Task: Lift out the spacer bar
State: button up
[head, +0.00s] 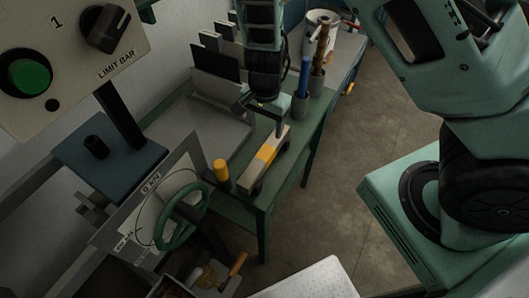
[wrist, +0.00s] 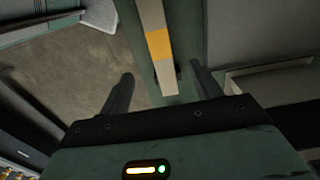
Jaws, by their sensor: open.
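The spacer bar (head: 249,176) is a pale beige bar with a yellow-orange band. It lies along the right edge of the green bench, on small dark supports. My gripper (head: 268,112) is above the bar's far end, its jaws open and pointing down. In the wrist view, the bar (wrist: 153,18) runs up the picture, with its near end between the two spread fingers of my gripper (wrist: 162,82). I see no finger closed on the bar. Whether a finger touches it I cannot tell.
A yellow-topped post (head: 221,172) and a green handwheel (head: 182,216) stand left of the bar. Cups with a blue handle (head: 305,76) and a brown handle stand behind it. A control panel (head: 70,50) is at upper left. Open floor (head: 350,165) lies right.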

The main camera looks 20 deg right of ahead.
aim_at(266, 152)
notch_tip(266, 152, down, 13)
jog(key=shift+s, duration=0.1)
dwell(0.5)
grip_shut()
